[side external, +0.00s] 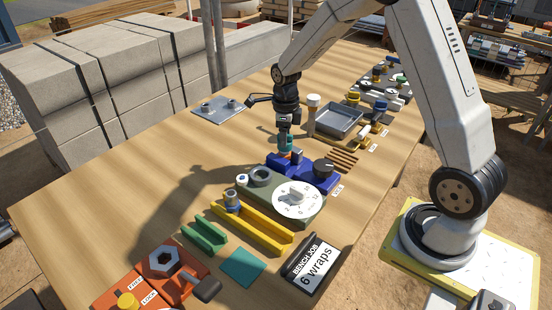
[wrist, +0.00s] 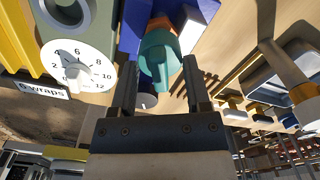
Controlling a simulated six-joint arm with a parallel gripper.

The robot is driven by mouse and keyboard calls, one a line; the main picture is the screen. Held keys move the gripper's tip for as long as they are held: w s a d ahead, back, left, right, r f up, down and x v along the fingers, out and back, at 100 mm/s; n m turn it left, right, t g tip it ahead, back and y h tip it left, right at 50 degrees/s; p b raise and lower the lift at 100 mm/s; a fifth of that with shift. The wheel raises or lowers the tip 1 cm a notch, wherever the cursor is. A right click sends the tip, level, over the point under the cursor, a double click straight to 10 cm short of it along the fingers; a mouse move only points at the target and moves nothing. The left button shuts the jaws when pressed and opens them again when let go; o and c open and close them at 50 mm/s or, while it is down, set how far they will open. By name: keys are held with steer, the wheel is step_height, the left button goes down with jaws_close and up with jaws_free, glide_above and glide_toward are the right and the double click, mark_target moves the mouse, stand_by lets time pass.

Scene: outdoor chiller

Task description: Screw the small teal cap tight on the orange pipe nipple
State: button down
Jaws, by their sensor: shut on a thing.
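The small teal cap (side external: 286,139) sits upright between the fingers of my gripper (side external: 286,128), above the blue vise (side external: 312,174). In the wrist view my gripper (wrist: 160,62) has one finger on each side of the teal cap (wrist: 157,58). The orange pipe nipple (side external: 283,154) shows only as a sliver under the cap, at the vise. The cap hides most of it, so I cannot tell how far the thread is engaged. My gripper is shut on the cap.
A grey-green box with a white numbered dial (side external: 298,197) stands beside the vise. Yellow (side external: 262,231) and green (side external: 205,237) channels lie nearer. A "6 wraps" sign (side external: 311,263) stands at the front. A grey tray (side external: 339,121) and a white-topped post (side external: 313,110) are behind.

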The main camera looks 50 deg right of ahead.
steer(key=shift+m, duration=1.2)
jaws_free()
